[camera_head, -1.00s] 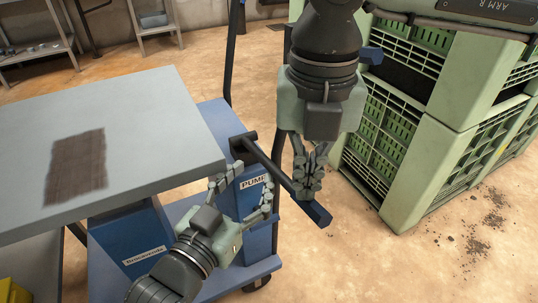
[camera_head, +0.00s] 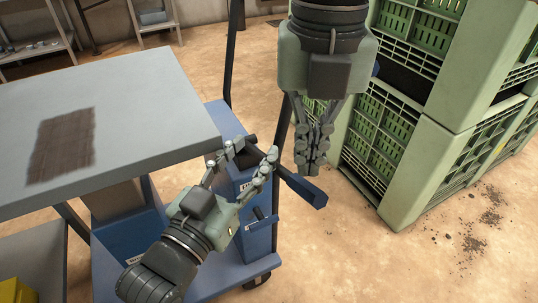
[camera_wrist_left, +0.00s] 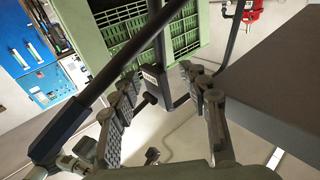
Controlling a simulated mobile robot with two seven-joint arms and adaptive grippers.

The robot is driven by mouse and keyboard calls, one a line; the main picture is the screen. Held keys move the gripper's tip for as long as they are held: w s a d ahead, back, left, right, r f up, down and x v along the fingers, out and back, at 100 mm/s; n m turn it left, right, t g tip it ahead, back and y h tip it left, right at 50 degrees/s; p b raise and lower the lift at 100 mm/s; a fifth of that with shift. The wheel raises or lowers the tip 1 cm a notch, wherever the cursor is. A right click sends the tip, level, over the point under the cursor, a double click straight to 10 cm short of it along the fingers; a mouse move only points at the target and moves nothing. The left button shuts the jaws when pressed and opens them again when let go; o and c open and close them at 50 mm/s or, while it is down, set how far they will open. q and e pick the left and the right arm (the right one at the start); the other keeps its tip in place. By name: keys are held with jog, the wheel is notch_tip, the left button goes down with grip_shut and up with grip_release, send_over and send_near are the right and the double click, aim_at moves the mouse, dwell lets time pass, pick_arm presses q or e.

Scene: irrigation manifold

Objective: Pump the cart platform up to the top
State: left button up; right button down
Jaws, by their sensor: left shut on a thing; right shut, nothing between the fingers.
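The cart's grey platform (camera_head: 160,105) stands raised above its blue base (camera_head: 230,278) at the left. The dark pump lever (camera_head: 303,189) slants down to the right from the blue pump post (camera_head: 261,235) and ends in a blue grip; it also crosses the left wrist view (camera_wrist_left: 160,25). My left gripper (camera_head: 252,153) is at the lever's upper part, beside the platform's corner. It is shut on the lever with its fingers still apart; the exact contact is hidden. My right gripper (camera_head: 310,170) is shut and empty, above and beside the lever's grip end.
Stacked green crates (camera_head: 440,165) stand close at the right. A shelf (camera_head: 40,50) is at the back left. A yellow object (camera_head: 18,291) lies at the lower left. Bare floor (camera_head: 370,255) is clear at the front right, with dirt specks near the crates.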

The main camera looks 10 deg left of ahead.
pick_arm(q)
notch_tip(320, 180, up, 2)
jog(key=shift+s+r, duration=0.1)
notch_tip(320, 180, down, 11)
jog(key=b, duration=1)
pick_arm(e)
notch_tip(320, 180, down, 10)
notch_tip(320, 180, up, 10)
jog(key=p, duration=0.5)
jog(key=shift+s+r, duration=0.1)
jog(key=shift+s, duration=0.05)
pick_arm(q)
notch_tip(320, 180, up, 5)
jog(key=shift+s+r, duration=0.1)
jog(key=shift+r, duration=0.1)
